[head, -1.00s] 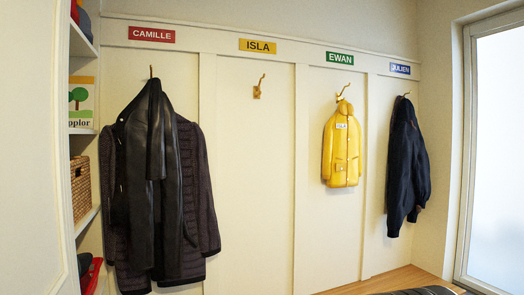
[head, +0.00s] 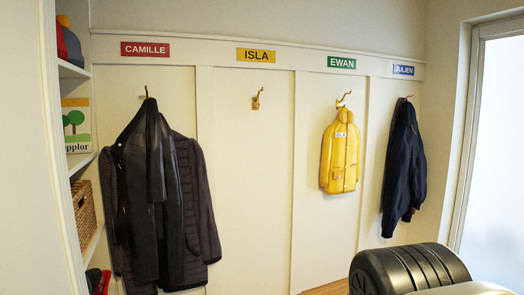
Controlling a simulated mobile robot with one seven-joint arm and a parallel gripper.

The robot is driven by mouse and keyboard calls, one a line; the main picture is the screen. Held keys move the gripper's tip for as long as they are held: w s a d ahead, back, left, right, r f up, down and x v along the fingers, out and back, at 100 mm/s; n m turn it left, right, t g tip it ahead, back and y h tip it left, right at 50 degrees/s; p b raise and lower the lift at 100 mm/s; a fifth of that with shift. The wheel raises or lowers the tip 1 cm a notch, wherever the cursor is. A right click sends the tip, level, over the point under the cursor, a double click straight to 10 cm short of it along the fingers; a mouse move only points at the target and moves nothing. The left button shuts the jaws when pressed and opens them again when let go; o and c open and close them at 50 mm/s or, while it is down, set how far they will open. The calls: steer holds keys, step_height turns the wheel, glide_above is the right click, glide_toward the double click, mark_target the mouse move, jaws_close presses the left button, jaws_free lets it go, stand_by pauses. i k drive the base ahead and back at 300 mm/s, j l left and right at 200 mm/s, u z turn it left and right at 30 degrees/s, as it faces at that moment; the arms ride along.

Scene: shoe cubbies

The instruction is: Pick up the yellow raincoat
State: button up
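The yellow raincoat (head: 340,165) hangs from a brass hook (head: 343,99) under the green EWAN sign (head: 341,62), right of the middle in the head view. It is small and long-sleeved, with a white name label (head: 341,135) on the chest that seems to read ISLA. Its whole front shows, with nothing covering it. My gripper is not in view. A black ribbed part and a pale part at the lower right look like my own arm, below and right of the raincoat and apart from it in the picture.
An empty hook (head: 256,99) is under the yellow ISLA sign (head: 256,55). Dark coats (head: 200,215) hang at left under CAMILLE. A navy jacket (head: 404,165) hangs close right of the raincoat. Shelves with a basket (head: 84,212) line the left; a frosted door (head: 495,150) is at right.

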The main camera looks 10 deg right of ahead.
mark_target(342, 145)
steer(key=i+l, duration=0.25)
steer(key=l, duration=0.15)
steer(key=i+l+u, duration=0.1)
steer(key=i+l, duration=0.4)
steer(key=l, duration=0.25)
steer(key=i+l+u, duration=0.1)
steer(key=i+l, duration=0.15)
steer(key=l, duration=0.15)
steer(key=i+l+u, duration=0.1)
steer(key=i+l, duration=0.15)
steer(key=l, duration=0.2)
